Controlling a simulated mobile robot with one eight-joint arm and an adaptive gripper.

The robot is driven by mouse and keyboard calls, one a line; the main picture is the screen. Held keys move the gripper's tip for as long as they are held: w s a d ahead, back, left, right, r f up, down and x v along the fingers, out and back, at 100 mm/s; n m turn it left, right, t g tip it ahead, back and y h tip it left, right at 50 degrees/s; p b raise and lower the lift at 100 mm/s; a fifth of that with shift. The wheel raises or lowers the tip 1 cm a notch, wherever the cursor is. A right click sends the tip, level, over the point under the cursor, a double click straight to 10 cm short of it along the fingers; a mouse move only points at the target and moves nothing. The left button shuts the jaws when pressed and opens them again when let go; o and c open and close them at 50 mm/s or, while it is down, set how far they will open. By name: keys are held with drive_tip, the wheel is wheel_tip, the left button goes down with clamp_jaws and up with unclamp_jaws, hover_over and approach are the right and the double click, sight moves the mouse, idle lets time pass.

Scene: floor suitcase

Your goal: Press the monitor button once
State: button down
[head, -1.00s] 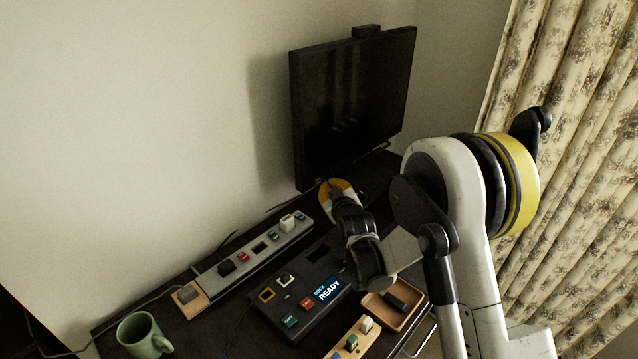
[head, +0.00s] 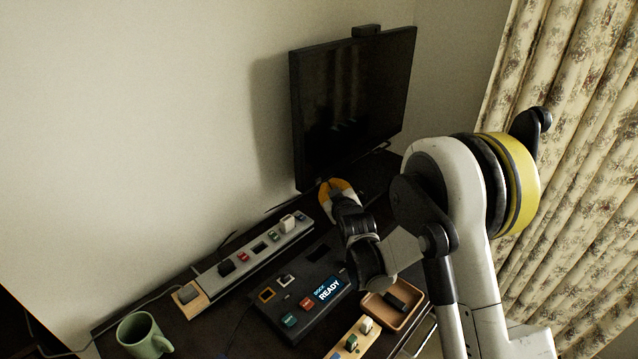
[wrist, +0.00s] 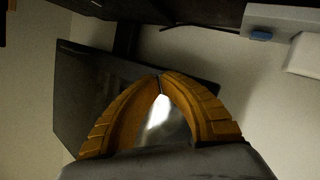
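The monitor (head: 352,105) stands at the back of the dark desk, its screen dark; it also shows in the wrist view (wrist: 85,100). I cannot make out a button on the monitor. A black dock box (head: 285,320) has several coloured buttons and a lit display (head: 328,289) reading "DOCK READY". Labels on the buttons are too small to read. My gripper (head: 334,184) is just in front of the monitor's lower left corner, beyond the dock box. In the wrist view its orange fingers (wrist: 160,77) meet at the tips, with nothing visible between them.
A grey power strip (head: 240,262) with switches and plugs runs along the wall side. A green mug (head: 143,336) stands at the front left. A brown tray (head: 410,318) holding a dark item and a wooden block (head: 340,352) with plugs lie right of the dock. A curtain hangs at right.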

idle(0.3)
drive_tip(key=shift+w+a, duration=0.25)
drive_tip(key=shift+a, duration=0.05)
drive_tip(key=shift+w+a, duration=0.25)
drive_tip(key=shift+a, duration=0.1)
idle(0.7)
drive_tip(key=shift+s+d, duration=0.55)
drive_tip(key=shift+d, duration=0.1)
drive_tip(key=shift+d, duration=0.1)
drive_tip(key=s+d, duration=0.1)
drive_tip(key=d, duration=0.1)
drive_tip(key=s+d, duration=0.1)
drive_tip(key=s, duration=0.1)
drive_tip(key=shift+d, duration=0.4)
idle(0.6)
